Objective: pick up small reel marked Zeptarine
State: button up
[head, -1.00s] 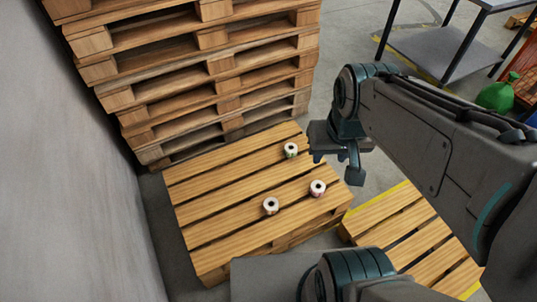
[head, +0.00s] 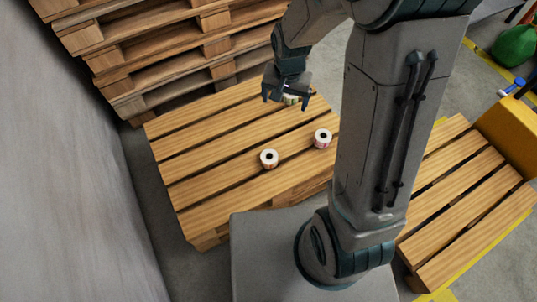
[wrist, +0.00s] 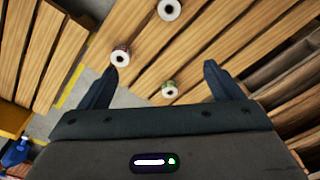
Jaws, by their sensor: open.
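Three small label reels with white tops and dark cores stand on the wooden pallet (head: 205,158). No printed name is readable, so I cannot tell which is Zeptarine. The green-marked reel (head: 291,99) is partly hidden by my gripper (head: 286,99) in the head view. In the wrist view it (wrist: 169,90) lies between the open fingers of my gripper (wrist: 160,68), which hold nothing. The red-marked reel (head: 322,139) shows near the left fingertip in the wrist view (wrist: 120,57). The plainer white reel (head: 269,158) is at the top edge there (wrist: 169,9).
A tall stack of pallets (head: 165,55) stands right behind the reels' pallet. A grey wall (head: 70,160) runs along the left.

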jog(key=m+g+b, duration=0.1)
jog(key=m+b, duration=0.1)
jog(key=b, duration=0.6)
send_over(270, 158)
notch_tip(270, 158, down, 24)
jog(key=f+b, duration=0.1)
jog(key=f, duration=0.1)
jog(key=f+b, duration=0.1)
jog(key=f, duration=0.5)
jog(key=shift+s+a+f+b, duration=0.25)
jog(key=shift+s+a+b, duration=0.1)
jog(key=shift+s+b, duration=0.05)
jog(key=shift+s+d+f+b, duration=0.1)
jog(key=shift+f+b, duration=0.6)
jog(key=shift+f, duration=0.8)
jog(key=shift+s+d+f+b, duration=0.1)
jog(key=shift+f+b, duration=0.55)
jog(key=shift+f, duration=0.85)
jog(key=shift+r, duration=0.1)
jog(key=c, duration=1.2)
jog(key=shift+o, duration=0.2)
jog(key=shift+r, duration=0.1)
